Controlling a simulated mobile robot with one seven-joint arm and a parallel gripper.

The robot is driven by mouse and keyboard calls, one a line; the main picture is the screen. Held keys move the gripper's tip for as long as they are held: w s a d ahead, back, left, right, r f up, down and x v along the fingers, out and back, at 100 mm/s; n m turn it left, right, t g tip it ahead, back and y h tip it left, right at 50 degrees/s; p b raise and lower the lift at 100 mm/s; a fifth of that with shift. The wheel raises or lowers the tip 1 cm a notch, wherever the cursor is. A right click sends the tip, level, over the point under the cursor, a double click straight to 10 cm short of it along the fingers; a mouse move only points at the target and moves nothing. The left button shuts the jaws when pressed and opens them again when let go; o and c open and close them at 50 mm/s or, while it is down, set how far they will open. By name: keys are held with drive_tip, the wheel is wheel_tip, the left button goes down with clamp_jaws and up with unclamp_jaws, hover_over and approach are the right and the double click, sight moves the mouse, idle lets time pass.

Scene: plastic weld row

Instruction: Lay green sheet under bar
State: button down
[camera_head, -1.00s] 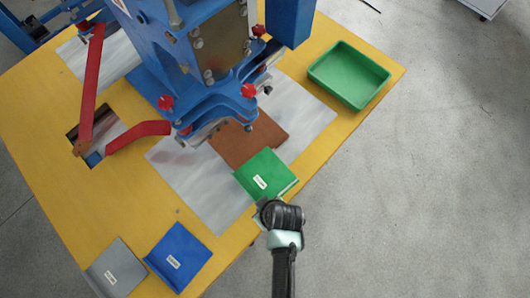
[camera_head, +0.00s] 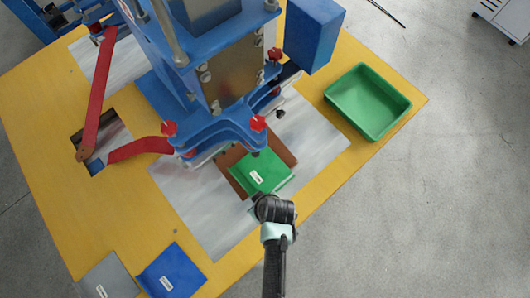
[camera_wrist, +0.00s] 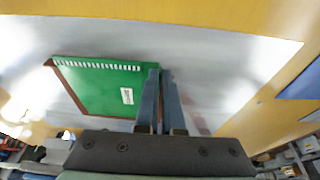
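The green sheet (camera_head: 262,170), with a white label, lies over the brown pad (camera_head: 284,153) at the front of the blue press. It also shows in the wrist view (camera_wrist: 105,85), where a row of pale marks runs along one edge. My gripper (camera_head: 268,203) is at the sheet's near edge. In the wrist view its two fingers (camera_wrist: 161,100) are close together at the sheet's edge and look shut on it. The bar is under the blue press head (camera_head: 215,135), which hides it and the far part of the pad.
A blue sheet (camera_head: 172,272) and a grey sheet (camera_head: 108,278) lie at the table's near left. A green tray (camera_head: 368,101) stands at the right. Red levers (camera_head: 101,95) are on the press's left. Bare metal plate (camera_head: 215,225) surrounds the pad.

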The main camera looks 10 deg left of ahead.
sight(242, 185)
drive_tip(key=w+a+b, duration=0.1)
drive_tip(key=a, duration=0.1)
drive_tip(key=w+a+b, duration=0.1)
drive_tip(key=w+a, duration=0.1)
drive_tip(key=w+a+b, duration=0.1)
drive_tip(key=a, duration=0.1)
drive_tip(key=shift+w+f, duration=0.35)
drive_tip(key=shift+f, duration=0.05)
drive_tip(key=shift+f+b, duration=0.75)
drive_tip(key=shift+f, duration=0.2)
drive_tip(key=shift+d+f, duration=0.1)
idle(1.0)
drive_tip(key=c, duration=1)
unclamp_jaws()
drive_tip(key=shift+o, duration=0.2)
drive_tip(key=shift+s+p, duration=0.1)
drive_tip(key=shift+p, duration=0.2)
drive_tip(key=shift+r+p, duration=1.6)
drive_tip(key=shift+r, duration=0.05)
